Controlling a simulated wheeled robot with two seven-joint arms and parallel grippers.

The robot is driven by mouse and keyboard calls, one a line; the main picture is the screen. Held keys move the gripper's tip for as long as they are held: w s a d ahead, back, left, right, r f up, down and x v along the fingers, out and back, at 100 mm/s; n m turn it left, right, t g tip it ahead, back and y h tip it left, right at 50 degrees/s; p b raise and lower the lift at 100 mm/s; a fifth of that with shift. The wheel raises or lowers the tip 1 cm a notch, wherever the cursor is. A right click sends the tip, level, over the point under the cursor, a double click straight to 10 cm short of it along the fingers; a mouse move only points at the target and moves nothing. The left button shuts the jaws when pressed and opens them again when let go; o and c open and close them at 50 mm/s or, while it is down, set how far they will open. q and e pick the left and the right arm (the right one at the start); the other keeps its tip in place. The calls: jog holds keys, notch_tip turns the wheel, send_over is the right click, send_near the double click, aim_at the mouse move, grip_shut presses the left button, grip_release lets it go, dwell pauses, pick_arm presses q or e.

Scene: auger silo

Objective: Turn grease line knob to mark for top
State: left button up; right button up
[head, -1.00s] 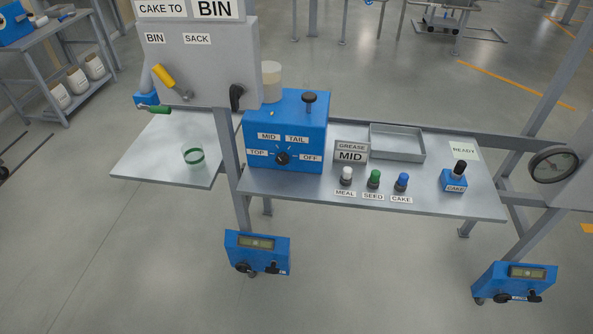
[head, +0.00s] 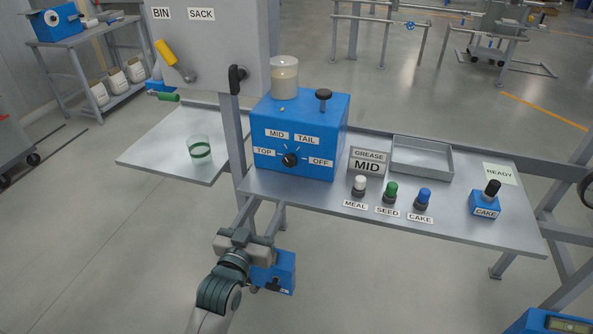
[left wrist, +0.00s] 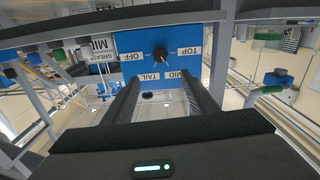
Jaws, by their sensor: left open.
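The grease line knob (head: 290,159) is a black round knob on the front of a blue box (head: 332,130). Labels TOP, MID, TAIL and OFF are set around it; I cannot tell for sure which its pointer faces. The knob also shows, upside down, in the left wrist view (left wrist: 160,54). A grey sign (head: 367,161) beside the box reads GREASE MID. My left gripper (head: 263,207) is below and in front of the box, apart from the knob. In the left wrist view its open fingers (left wrist: 160,85) point toward the box with nothing between them. My right gripper is out of view.
The shelf (head: 455,215) holds white, green and blue buttons, a blue CAKE switch (head: 485,200) and an empty grey tray (head: 422,158). A grey post (head: 238,150) rises left of the box.

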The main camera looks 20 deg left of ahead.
aim_at(288, 162)
pick_arm(q)
jog(key=shift+w, duration=0.15)
jog(key=w, duration=1.5)
jog(key=shift+w+d, duration=0.25)
jog(key=shift+w, duration=0.8)
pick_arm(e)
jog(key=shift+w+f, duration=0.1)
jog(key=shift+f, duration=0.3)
